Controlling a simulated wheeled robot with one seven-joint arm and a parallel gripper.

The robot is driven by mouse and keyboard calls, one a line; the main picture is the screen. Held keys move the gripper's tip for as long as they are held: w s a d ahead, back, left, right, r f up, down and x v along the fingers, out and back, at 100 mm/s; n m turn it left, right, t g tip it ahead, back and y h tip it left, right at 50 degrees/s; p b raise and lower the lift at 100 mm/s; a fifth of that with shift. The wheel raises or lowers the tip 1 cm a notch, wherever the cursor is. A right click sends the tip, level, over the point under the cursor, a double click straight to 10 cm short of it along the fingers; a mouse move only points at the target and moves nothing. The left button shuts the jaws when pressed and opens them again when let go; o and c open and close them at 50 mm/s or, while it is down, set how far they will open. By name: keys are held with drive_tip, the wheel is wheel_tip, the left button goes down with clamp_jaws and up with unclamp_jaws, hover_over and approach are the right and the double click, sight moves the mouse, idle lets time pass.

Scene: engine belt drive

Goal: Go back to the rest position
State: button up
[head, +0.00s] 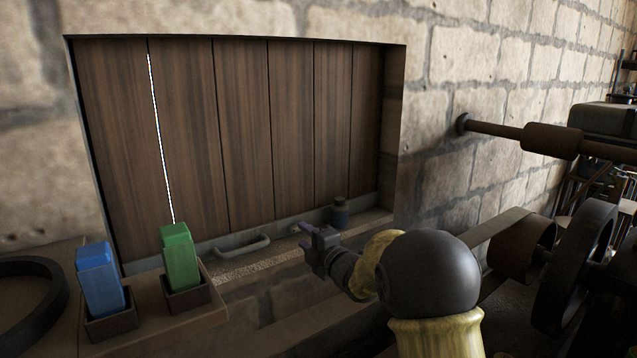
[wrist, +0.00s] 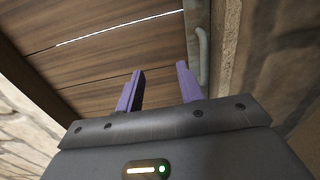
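My gripper (head: 312,236) is in front of the wooden shutter's lower edge, right of the grey handle (head: 243,247), in the head view. In the wrist view its two purple fingers (wrist: 158,90) are apart with nothing between them. The handle also shows in the wrist view (wrist: 203,58), just right of the fingers and apparently apart from them. The shutter (head: 240,135) of dark planks fills the wall opening, with a bright slit between two planks at left. My arm reaches in from the lower right.
A blue block (head: 98,277) and a green block (head: 179,255) stand in small holders on a ledge at lower left. A dark ring (head: 50,317) lies beside them. A small dark bottle (head: 340,212) stands on the sill. Wheels and a belt (head: 500,228) crowd the right.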

drive_tip(key=s+d+f+m+g+h+b, duration=0.55)
drive_tip(key=s+d+f+m+h, duration=0.35)
drive_tip(key=s+d+f+m, duration=0.55)
drive_tip(key=s+d+f+m+g+b, duration=0.1)
drive_tip(key=s+f+m+g+b, duration=0.1)
drive_tip(key=s+f+m, duration=0.35)
drive_tip(key=s+d+f+m+g+h+b, duration=0.1)
drive_tip(key=s+f+m+g, duration=0.15)
drive_tip(key=s, duration=0.65)
drive_tip(key=s+d+f+m+g+b, duration=0.2)
drive_tip(key=s+f+m, duration=0.1)
drive_tip(key=s+f, duration=0.3)
wheel_tip(320, 180, up, 37)
drive_tip(key=p, duration=3.5)
drive_tip(key=shift+s+a+p, duration=0.15)
drive_tip(key=shift+p, duration=0.25)
drive_tip(key=shift+n, duration=0.25)
